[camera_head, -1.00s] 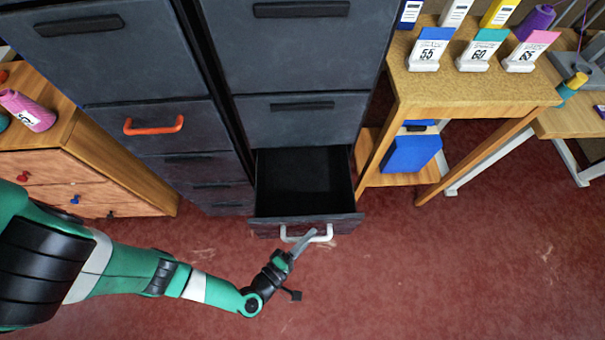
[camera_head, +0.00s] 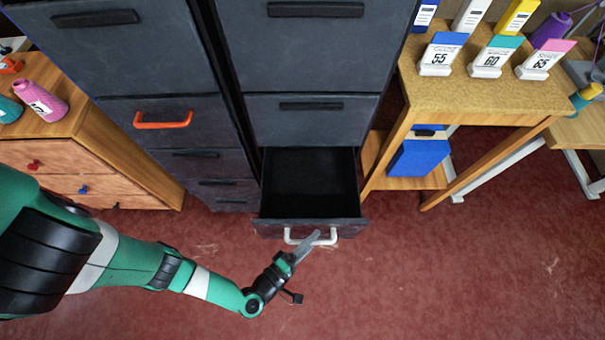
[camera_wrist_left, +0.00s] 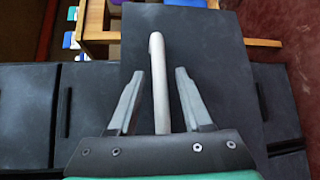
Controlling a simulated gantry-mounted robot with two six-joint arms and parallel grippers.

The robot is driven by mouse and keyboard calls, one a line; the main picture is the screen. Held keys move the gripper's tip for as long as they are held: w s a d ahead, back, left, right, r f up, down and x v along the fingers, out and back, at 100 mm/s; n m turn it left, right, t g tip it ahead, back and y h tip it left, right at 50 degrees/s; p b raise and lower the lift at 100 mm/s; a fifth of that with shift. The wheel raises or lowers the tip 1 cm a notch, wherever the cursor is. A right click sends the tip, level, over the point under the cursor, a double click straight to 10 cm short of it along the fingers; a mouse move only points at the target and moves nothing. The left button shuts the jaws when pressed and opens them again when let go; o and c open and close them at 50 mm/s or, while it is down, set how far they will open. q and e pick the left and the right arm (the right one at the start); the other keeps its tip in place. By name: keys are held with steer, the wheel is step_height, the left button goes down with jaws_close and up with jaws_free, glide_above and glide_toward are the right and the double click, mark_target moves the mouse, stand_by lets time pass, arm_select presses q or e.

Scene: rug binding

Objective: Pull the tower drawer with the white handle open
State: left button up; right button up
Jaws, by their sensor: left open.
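The tower drawer (camera_head: 275,229) with the white handle (camera_head: 328,238) stands open at the bottom of the right-hand dark tower, and its empty black inside shows. My left gripper (camera_head: 308,245) is at the handle, in front of the drawer. In the left wrist view, my left gripper (camera_wrist_left: 157,95) is open, with the white handle (camera_wrist_left: 160,85) between its two fingers and a gap on both sides. My right gripper is in neither view.
A second dark tower with an orange handle (camera_head: 162,121) stands to the left. A wooden cabinet (camera_head: 60,160) is at far left. A wooden table (camera_head: 480,95) with numbered tags is at right. Red floor (camera_head: 430,270) in front is clear.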

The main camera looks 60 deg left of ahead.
arm_select(q)
steer(key=p+v, duration=0.2)
steer(key=v, duration=0.9)
steer(key=shift+s, duration=0.3)
steer(key=shift+w+r, duration=0.1)
